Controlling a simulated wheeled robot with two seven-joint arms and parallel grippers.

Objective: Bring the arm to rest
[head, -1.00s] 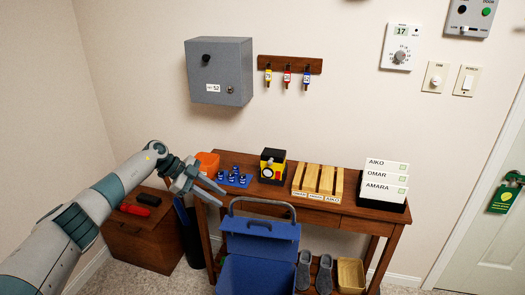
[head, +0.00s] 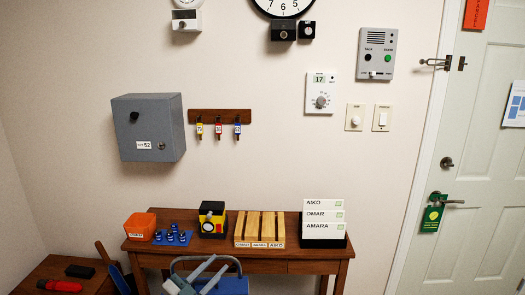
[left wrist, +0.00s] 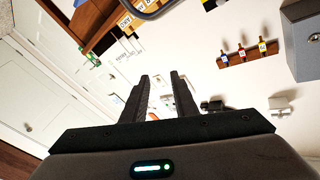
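In the left wrist view the fingers (left wrist: 161,76) also stand apart and empty, in front of the tilted wall and door. The rest of my left arm is below the head view. My right gripper is in no view.
The wooden table (head: 290,267) holds an orange bin (head: 139,226), a yellow-black box (head: 212,220), wooden slats (head: 260,228) and name cards (head: 323,218). A grey box (head: 149,127) hangs on the wall.

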